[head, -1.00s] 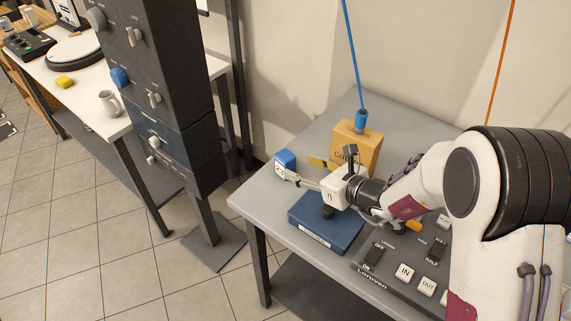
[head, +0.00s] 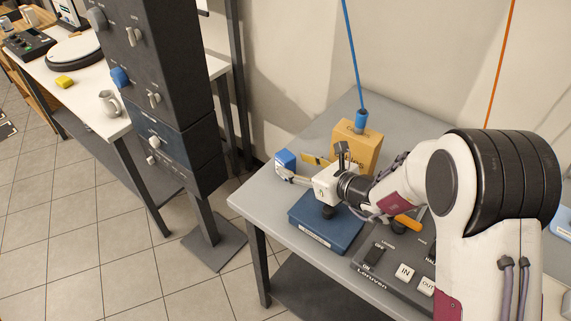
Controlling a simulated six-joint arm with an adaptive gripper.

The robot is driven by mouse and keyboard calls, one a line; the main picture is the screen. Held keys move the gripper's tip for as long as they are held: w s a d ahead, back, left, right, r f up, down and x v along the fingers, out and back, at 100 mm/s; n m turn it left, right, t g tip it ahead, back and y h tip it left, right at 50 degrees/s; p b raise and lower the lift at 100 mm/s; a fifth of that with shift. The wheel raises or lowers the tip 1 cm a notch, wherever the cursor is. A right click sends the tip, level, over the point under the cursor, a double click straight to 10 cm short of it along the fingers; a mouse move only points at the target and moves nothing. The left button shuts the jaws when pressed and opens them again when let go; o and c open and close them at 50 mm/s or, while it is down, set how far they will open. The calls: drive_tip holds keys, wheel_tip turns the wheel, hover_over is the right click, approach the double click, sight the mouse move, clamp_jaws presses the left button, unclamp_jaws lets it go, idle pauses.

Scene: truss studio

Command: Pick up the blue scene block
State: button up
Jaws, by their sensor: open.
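The blue scene block (head: 287,157), a small cube with a pale marked face, is on the grey table near its left edge. My gripper (head: 296,167) is open and reaches left toward the block from above the blue box. One pale finger ends at the block's front lower side in the picture; I cannot tell whether it touches. A yellow piece shows beside the gripper; whether it is part of the far finger is unclear. The block's lower right side is partly hidden by the finger.
A blue flat box (head: 325,235) lies below my gripper. An orange-tan carton (head: 362,148) stands behind, with a blue cable (head: 349,50) above it. A dark switch panel (head: 385,275) is in front. The grey table (head: 262,196) is bare at its left corner.

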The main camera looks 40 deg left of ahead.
sight(291, 162)
drive_tip(key=shift+a, duration=0.1)
drive_tip(key=shift+x, duration=2.55)
drive_tip(key=shift+r, duration=0.1)
drive_tip(key=shift+c, duration=0.3)
drive_tip(key=c, duration=1.2)
